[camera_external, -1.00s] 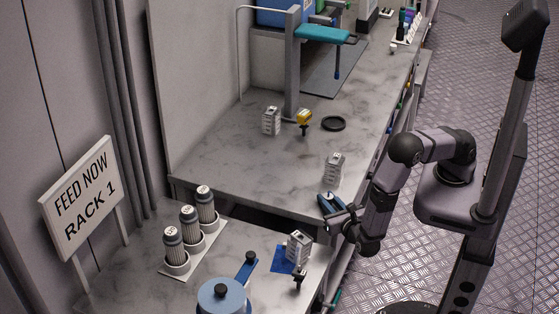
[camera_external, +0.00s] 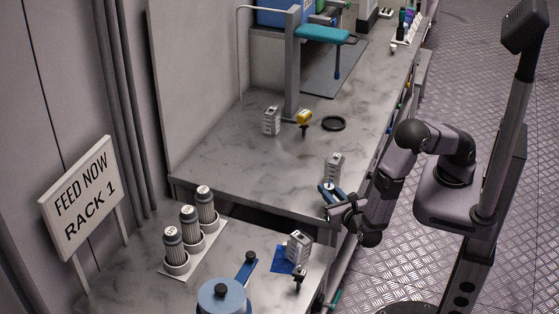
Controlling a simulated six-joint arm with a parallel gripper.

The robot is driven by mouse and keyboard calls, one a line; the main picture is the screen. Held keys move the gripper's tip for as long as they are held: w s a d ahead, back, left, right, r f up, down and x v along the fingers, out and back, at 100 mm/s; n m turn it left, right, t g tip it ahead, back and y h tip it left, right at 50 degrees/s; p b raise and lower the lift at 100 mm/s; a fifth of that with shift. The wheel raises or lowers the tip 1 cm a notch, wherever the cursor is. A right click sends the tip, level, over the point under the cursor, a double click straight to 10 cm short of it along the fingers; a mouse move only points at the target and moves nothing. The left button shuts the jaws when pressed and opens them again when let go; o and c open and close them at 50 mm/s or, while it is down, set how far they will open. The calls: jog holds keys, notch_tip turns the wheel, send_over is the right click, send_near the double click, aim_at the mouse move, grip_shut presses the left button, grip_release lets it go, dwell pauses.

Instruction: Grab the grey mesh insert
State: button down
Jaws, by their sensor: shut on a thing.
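A small pale grey, slotted block, which I take for the grey mesh insert (camera_external: 334,165), stands upright near the right edge of the marble counter. My gripper (camera_external: 331,190), with blue fingers, reaches it from the lower right and is shut on its lower part. The fingers hide the base of the insert, so I cannot tell whether it still touches the counter. Two similar grey blocks stand elsewhere: one at the back (camera_external: 271,121), and one on a blue patch on the lower counter (camera_external: 299,245).
A yellow-topped item (camera_external: 304,119) and a black ring (camera_external: 333,124) lie behind on the counter. Three capped cylinders stand in a white rack (camera_external: 203,243). A blue round pot (camera_external: 222,299) is at the front. The counter's middle is clear.

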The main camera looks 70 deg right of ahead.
jog(key=shift+r+b, duration=0.3)
jog(key=shift+r, duration=2.75)
